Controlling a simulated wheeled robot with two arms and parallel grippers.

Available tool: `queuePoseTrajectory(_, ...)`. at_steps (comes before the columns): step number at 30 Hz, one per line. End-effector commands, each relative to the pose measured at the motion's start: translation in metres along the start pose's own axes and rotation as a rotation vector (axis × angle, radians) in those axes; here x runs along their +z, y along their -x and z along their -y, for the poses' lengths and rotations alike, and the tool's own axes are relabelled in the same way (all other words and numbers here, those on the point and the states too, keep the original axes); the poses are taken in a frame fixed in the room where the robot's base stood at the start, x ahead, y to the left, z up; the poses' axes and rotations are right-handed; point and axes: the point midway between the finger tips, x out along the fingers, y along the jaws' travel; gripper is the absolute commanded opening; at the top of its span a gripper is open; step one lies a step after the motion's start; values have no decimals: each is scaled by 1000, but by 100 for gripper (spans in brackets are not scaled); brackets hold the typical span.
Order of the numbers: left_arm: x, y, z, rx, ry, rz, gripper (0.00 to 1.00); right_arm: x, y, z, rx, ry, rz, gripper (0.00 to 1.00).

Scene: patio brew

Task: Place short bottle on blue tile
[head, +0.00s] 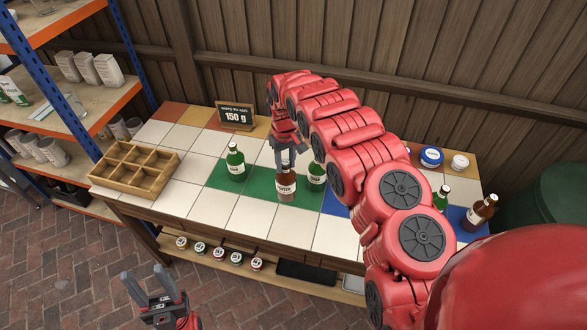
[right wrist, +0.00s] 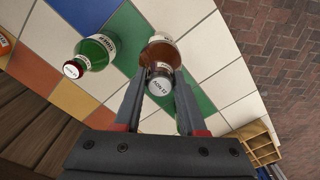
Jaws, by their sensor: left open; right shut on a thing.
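My right gripper (head: 285,160) is shut on a brown bottle (head: 286,187) with a white label, held upright over the green tiles (head: 259,187). Whether its base touches the table is unclear. In the right wrist view the brown bottle (right wrist: 165,48) sits between the fingers (right wrist: 158,85). One green bottle (head: 236,163) stands left of it and another (head: 317,176) close at its right. Blue tile (head: 335,205) shows right of the green ones, partly hidden by my right arm; more blue (head: 461,217) lies farther right. My left gripper (head: 153,289) is open and empty, low in front of the table.
A green bottle (head: 440,198) and a brown bottle (head: 481,212) stand at the table's right end, with a blue-lidded jar (head: 431,157) behind. A wooden divided box (head: 134,168) and a 150 g sign (head: 236,115) are at left and back. Front white tiles are clear.

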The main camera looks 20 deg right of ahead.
Motion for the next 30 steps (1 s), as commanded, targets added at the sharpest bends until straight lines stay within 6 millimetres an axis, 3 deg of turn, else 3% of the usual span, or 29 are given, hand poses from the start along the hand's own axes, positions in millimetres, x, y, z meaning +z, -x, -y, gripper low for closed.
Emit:
queuePoseTrajectory(13, -2, -15, 1, 0, 0, -1, 50, -14, -5, 2, 0, -101, -4, 0)
queuePoseTrajectory(30, -3, -20, 1, 0, 0, -1, 50, -14, -8, -3, 1, -141, -1, 0)
